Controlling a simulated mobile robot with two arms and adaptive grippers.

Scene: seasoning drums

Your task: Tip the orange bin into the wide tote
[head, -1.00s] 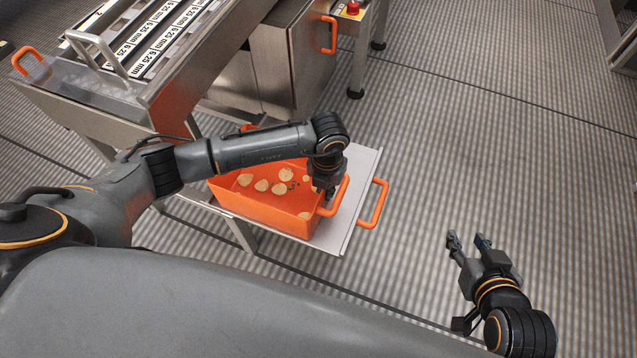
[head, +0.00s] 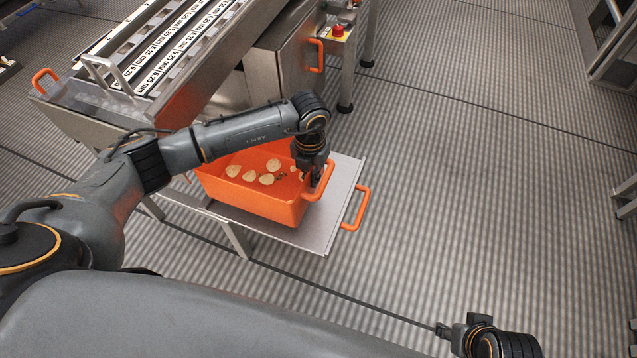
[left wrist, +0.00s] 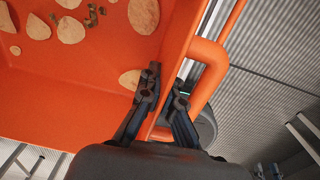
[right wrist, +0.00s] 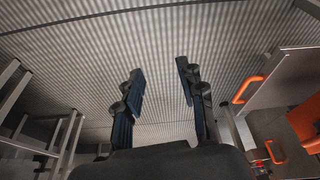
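The orange bin (head: 262,203) stands upright on a grey shelf, with several pale round chips and small dark bits inside. My left gripper (head: 312,180) is at the bin's right end. In the left wrist view its fingers (left wrist: 165,88) straddle the bin's end wall (left wrist: 176,40), closed on it beside the orange handle (left wrist: 213,70). My right gripper (right wrist: 160,78) is open and empty over bare floor; in the head view it is at the bottom edge, partly cut off. I cannot make out the wide tote in any view.
The grey shelf (head: 325,225) has an orange handle (head: 358,208) at its right end. A metal machine with slanted, labelled lanes (head: 165,50) and a red button (head: 338,30) stands behind. Open ribbed floor (head: 480,170) lies to the right; metal frames (head: 612,45) stand at the far right.

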